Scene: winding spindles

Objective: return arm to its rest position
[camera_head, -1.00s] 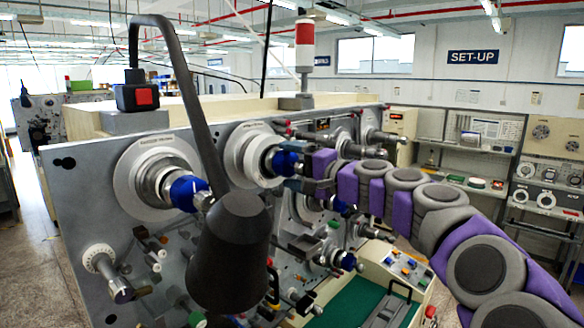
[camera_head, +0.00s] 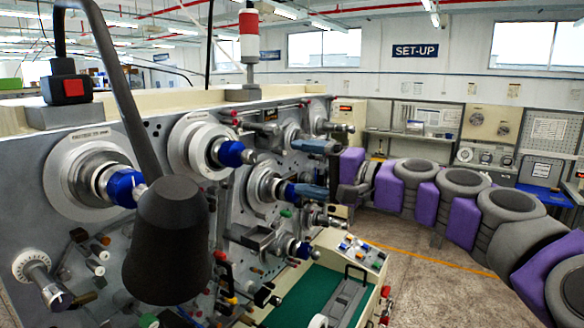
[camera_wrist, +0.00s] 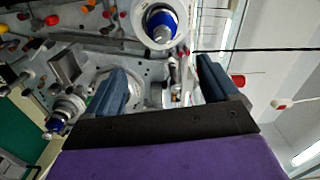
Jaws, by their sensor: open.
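My gripper (camera_head: 303,168) is in front of the right part of the grey spindle machine (camera_head: 135,140), with its two blue-grey fingers apart. My purple and grey arm (camera_head: 420,190) stretches in from the right. In the wrist view the open gripper (camera_wrist: 160,68) has nothing between its fingers. A spindle with a blue collar (camera_wrist: 160,22) shows beyond the fingertips there, apart from them. In the head view a spindle with a blue collar (camera_head: 231,153) sits left of the gripper, and another (camera_head: 125,187) sits farther left.
A dark lamp-like hood (camera_head: 168,240) hangs in front of the machine at left. A cream control box with a green top (camera_head: 308,293) stands below the gripper. Open floor (camera_head: 425,275) lies below my arm. Shelves (camera_head: 425,145) stand along the back wall.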

